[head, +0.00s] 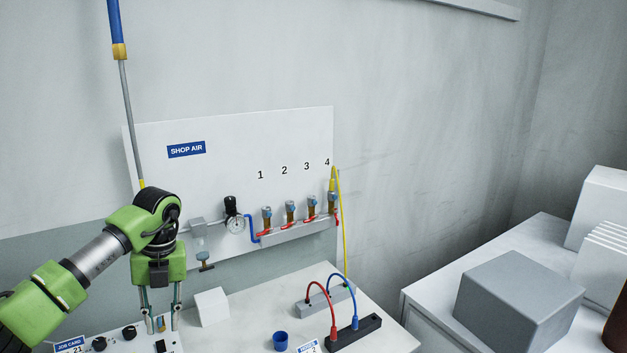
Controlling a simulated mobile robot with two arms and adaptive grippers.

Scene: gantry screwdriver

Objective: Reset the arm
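My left arm comes in from the lower left, with green and grey links. My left gripper (161,318) points down over the left end of the workbench, beside a control box with black knobs. Its two slim fingers are spread apart. A small yellowish piece shows between the fingertips; I cannot tell whether they touch it. My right gripper is not in view.
A white SHOP AIR panel (200,182) carries a gauge (235,224) and numbered valves. A yellow hose (343,230) hangs from port 4. The bench (250,300) holds a white block (211,307), a blue cup (280,341) and cabled strips. A grey box (520,292) stands right.

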